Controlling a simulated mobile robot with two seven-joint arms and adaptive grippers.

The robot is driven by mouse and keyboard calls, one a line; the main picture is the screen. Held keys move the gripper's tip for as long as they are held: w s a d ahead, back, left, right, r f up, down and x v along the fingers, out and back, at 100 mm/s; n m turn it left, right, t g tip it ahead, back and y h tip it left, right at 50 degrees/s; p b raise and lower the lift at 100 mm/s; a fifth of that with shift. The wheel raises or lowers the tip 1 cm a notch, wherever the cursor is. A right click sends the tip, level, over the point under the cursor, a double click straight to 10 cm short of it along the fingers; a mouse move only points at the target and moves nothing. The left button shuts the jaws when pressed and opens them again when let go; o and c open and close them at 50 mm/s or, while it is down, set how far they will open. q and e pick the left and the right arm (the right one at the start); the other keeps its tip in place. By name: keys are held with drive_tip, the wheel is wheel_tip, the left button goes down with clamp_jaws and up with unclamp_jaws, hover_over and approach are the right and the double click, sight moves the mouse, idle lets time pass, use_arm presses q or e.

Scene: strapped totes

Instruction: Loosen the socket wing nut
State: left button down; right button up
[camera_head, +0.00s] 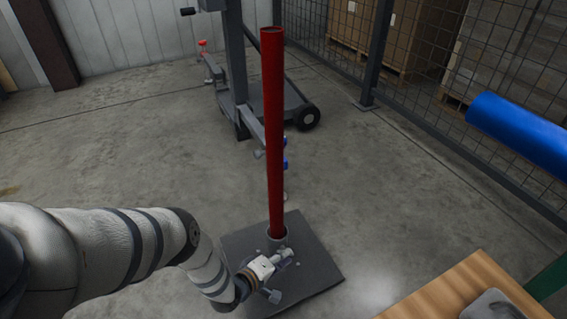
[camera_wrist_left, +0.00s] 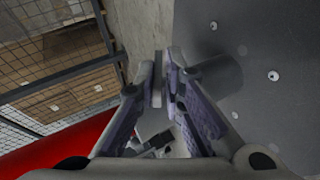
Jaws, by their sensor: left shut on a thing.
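A tall red post (camera_head: 274,130) stands upright in a short grey socket (camera_head: 279,236) on a dark square base plate (camera_head: 318,272). My left gripper (camera_head: 284,257) is low beside the socket, in front of it. It is shut on the socket wing nut, which its fingers mostly hide. In the left wrist view, the gripper's two fingers (camera_wrist_left: 165,82) come close together near a grey cylinder (camera_wrist_left: 214,82) that looks like the socket. The red post (camera_wrist_left: 60,150) shows there at lower left. My right gripper is not in view.
A grey wheeled stand (camera_head: 242,75) is behind the post. A mesh fence (camera_head: 430,95) runs along the right, with a blue cylinder (camera_head: 520,132) in front. A wooden tabletop (camera_head: 445,290) is at lower right. Floor left of the post is clear.

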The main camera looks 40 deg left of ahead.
use_arm(q)
drive_tip(key=shift+w+a+r, duration=0.2)
drive_tip(key=shift+w+r, duration=0.1)
drive_tip(key=c, duration=1.8)
unclamp_jaws()
drive_tip(key=shift+o, duration=0.2)
drive_tip(key=shift+s+f, duration=0.1)
drive_tip(key=shift+d, duration=0.1)
drive_tip(key=shift+s, duration=0.15)
drive_tip(key=shift+s, duration=0.4)
drive_tip(key=v, duration=1.1)
drive_tip(key=shift+w, duration=0.1)
